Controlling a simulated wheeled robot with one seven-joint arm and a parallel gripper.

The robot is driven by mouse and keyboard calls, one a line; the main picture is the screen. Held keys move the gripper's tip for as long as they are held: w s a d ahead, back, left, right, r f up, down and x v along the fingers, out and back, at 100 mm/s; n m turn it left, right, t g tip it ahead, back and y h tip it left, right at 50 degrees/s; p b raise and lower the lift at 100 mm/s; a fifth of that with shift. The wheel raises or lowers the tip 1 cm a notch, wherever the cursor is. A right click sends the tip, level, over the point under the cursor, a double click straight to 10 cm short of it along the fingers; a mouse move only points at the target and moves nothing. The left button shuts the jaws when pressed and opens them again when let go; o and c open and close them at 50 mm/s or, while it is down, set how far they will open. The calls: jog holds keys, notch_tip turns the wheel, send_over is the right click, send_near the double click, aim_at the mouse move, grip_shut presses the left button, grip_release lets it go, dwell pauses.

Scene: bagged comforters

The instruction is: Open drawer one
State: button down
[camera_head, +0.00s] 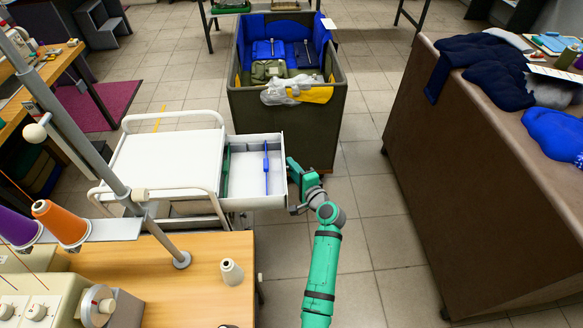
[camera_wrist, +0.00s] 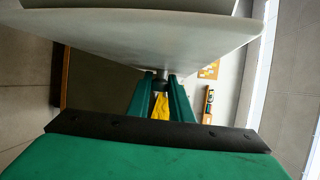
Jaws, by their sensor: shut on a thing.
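The white drawer (camera_head: 245,190) stands pulled out from the right side of the white cart (camera_head: 165,165), and its inside shows from above. A thin blue item (camera_head: 266,168) and a green strip (camera_head: 227,168) lie in it. My gripper (camera_head: 291,190) is at the drawer's right-hand front panel. In the wrist view its two green fingers (camera_wrist: 161,78) are shut on a small dark handle (camera_wrist: 160,85) below the pale drawer front (camera_wrist: 150,45). The handle is mostly hidden by the fingers, and in the head view by my gripper.
A dark bin (camera_head: 290,118) with blue and green bagged things stands behind the drawer. A large brown table (camera_head: 480,170) with dark blue cloths is at right. A wooden sewing table (camera_head: 205,275) with thread cones is in front. Tiled floor between my arm and the brown table is clear.

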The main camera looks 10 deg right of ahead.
jog(key=shift+d, duration=0.2)
jog(key=c, duration=1.6)
grip_release()
jog(key=shift+s, duration=0.1)
jog(key=v, duration=1)
jog(key=shift+s+r, duration=0.15)
jog(key=shift+s, duration=0.15)
jog(key=shift+w, duration=0.1)
